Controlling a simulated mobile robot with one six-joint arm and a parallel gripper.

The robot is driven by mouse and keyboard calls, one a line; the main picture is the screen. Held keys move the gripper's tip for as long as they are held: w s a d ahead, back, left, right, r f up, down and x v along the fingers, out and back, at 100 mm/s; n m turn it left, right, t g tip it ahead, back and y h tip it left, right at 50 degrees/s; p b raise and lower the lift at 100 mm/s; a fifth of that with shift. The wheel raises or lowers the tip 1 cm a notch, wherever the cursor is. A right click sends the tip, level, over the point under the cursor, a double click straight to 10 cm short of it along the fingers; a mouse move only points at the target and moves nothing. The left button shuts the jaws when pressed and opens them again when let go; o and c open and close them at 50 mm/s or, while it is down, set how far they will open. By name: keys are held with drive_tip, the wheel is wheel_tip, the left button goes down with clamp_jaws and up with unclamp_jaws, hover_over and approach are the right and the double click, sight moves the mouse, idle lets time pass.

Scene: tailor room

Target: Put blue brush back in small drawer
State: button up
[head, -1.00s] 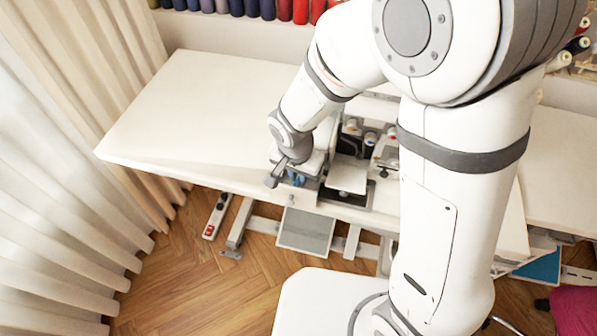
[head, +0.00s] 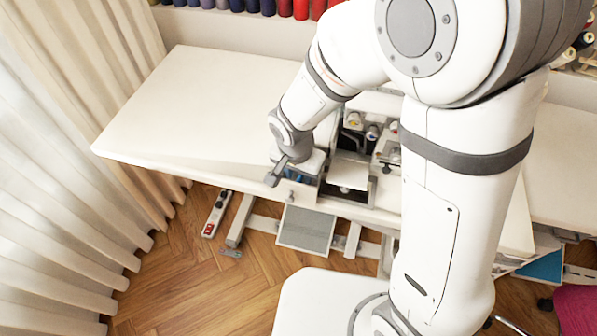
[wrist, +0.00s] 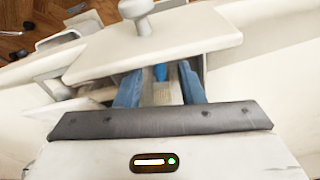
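The blue brush (wrist: 160,72) shows as a small blue end between my fingers in the wrist view; the rest of it is hidden or blurred. My gripper (wrist: 159,82) has two blue fingers standing apart, with a gap on each side of the brush. In the head view, my gripper (head: 294,174) points down at the table's front edge, and the brush cannot be made out there. The small drawer (wrist: 150,50) shows its pale front with a round knob just beyond my fingertips. It is pulled out, and my fingers reach down behind its front.
The sewing machine (head: 348,172) stands just right of my gripper. The white table (head: 190,110) is clear to the left. A grey pedal (head: 306,228) is below the edge, and a power strip (head: 217,214) lies on the floor. Curtains (head: 60,180) hang at the left.

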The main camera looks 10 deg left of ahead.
drive_tip(key=shift+o, duration=0.2)
wheel_tip(320, 180, up, 8)
drive_tip(key=s, duration=0.1)
drive_tip(key=s+d+r+n, duration=0.1)
drive_tip(key=d+r, duration=0.4)
drive_tip(key=d, duration=0.6)
drive_tip(key=s+d+r+n+t, duration=0.1)
drive_tip(key=s+d+r, duration=0.3)
drive_tip(key=d, duration=0.8)
drive_tip(key=shift+s+d+r+n+p, duration=0.15)
drive_tip(key=shift+s+r+n+p, duration=0.1)
drive_tip(key=shift+r+n+p, duration=0.35)
drive_tip(key=shift+s, duration=0.1)
